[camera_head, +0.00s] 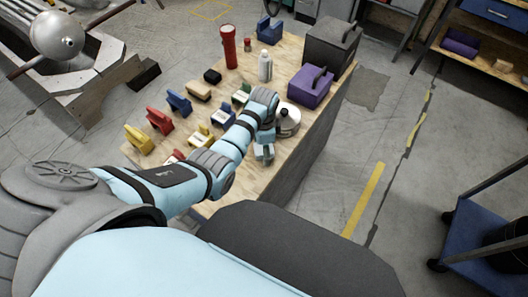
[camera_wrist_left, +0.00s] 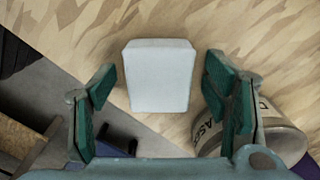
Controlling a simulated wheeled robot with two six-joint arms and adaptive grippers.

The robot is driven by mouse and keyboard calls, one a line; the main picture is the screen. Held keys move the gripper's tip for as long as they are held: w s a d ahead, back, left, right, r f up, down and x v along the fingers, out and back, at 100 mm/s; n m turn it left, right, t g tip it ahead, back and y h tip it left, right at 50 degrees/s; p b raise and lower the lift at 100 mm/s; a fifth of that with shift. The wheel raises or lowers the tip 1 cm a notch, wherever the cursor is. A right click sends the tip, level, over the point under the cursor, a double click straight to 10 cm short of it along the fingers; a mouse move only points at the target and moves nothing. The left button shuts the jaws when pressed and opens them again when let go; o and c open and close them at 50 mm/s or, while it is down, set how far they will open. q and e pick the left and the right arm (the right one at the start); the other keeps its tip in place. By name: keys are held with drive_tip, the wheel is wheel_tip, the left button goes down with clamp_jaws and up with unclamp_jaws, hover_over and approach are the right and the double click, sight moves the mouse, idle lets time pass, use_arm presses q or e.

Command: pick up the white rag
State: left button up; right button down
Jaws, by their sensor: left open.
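In the left wrist view, the white rag (camera_wrist_left: 158,72) looks like a pale, folded block on the wooden tabletop. It shows between the two spread fingers of my left gripper (camera_wrist_left: 160,88), with visible space on both sides. My left gripper also shows in the head view (camera_head: 264,153), over the right edge of the table, open and empty. In the head view I cannot make out the rag; the gripper and arm may hide it. My right gripper is in neither view.
A round metal-and-white roll (camera_head: 288,120) stands right beside my left gripper. The wooden table (camera_head: 300,160) also holds a purple box (camera_head: 309,90), a dark toolbox (camera_head: 330,45), a white bottle (camera_head: 265,66), a red flashlight (camera_head: 228,47) and several colored clamps.

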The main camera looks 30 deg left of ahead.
use_arm(q)
drive_tip(key=shift+r, duration=0.1)
drive_tip(key=c, duration=1.2)
drive_tip(key=shift+o, duration=0.2)
wheel_tip(320, 180, up, 20)
drive_tip(key=p, duration=0.8)
